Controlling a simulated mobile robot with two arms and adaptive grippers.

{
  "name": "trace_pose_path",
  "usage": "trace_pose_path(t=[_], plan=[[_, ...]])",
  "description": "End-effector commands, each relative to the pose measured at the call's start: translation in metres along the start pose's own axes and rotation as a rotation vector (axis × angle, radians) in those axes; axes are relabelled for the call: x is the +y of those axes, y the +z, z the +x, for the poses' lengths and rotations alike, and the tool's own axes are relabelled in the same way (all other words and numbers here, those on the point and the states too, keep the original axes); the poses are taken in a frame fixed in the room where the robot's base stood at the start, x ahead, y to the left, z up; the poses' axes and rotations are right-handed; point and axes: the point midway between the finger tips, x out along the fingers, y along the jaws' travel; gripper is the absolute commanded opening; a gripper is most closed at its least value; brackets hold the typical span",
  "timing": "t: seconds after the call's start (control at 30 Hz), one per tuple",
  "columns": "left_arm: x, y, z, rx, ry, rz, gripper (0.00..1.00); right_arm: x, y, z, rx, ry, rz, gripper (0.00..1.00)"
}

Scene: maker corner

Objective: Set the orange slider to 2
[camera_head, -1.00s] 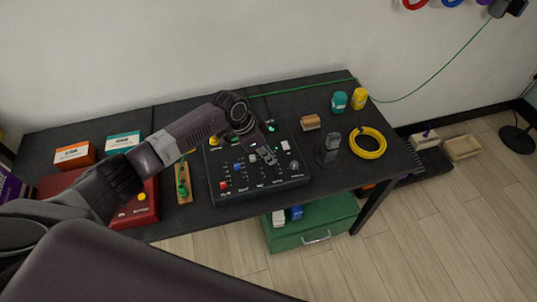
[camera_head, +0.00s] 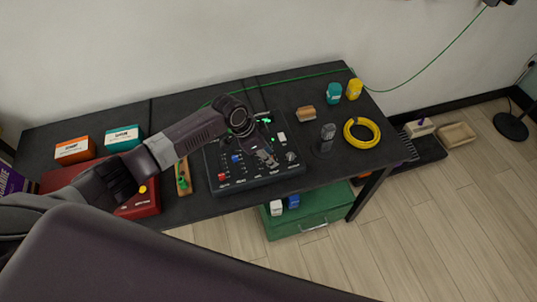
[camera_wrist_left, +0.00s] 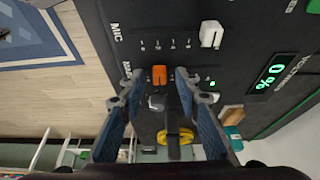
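The orange slider (camera_wrist_left: 159,75) sits on a dark control panel (camera_head: 235,189). In the left wrist view it stands between the two fingertips, with a visible gap on each side. My left gripper (camera_wrist_left: 159,80) is open over the panel; in the head view the gripper (camera_head: 268,158) covers the panel's right part and I cannot make out the orange slider there. A white slider (camera_wrist_left: 211,34) is on the neighbouring track marked MIC. A green display (camera_wrist_left: 272,76) reads 0 %. The number at the orange slider is not legible. My right gripper is not in view.
A grey knob (camera_wrist_left: 157,102) is close by the fingers. On the table are a dark upright device (camera_head: 327,138), a yellow cable coil (camera_head: 362,133), a wooden block (camera_head: 306,113) and a red case (camera_head: 140,204). A green box (camera_head: 310,217) is below the table.

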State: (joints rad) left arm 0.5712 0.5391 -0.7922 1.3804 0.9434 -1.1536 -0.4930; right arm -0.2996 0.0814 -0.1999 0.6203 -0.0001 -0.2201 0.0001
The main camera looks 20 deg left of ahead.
Motion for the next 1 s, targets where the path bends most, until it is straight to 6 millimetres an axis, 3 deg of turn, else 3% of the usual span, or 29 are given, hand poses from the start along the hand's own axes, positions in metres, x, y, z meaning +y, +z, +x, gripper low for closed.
trace_pose_path(t=[0.27, 0.7, 1.0], plan=[[-0.001, 0.0, -0.018, 0.001, -0.002, 0.001, 0.3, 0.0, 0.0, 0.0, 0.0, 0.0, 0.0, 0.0], [-0.001, 0.0, -0.103, 0.001, -0.002, 0.001, 0.3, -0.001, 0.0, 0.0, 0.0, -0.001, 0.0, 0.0], [0.0, 0.0, -0.12, 0.0, 0.0, 0.0, 0.3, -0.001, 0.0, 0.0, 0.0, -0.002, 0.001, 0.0]])
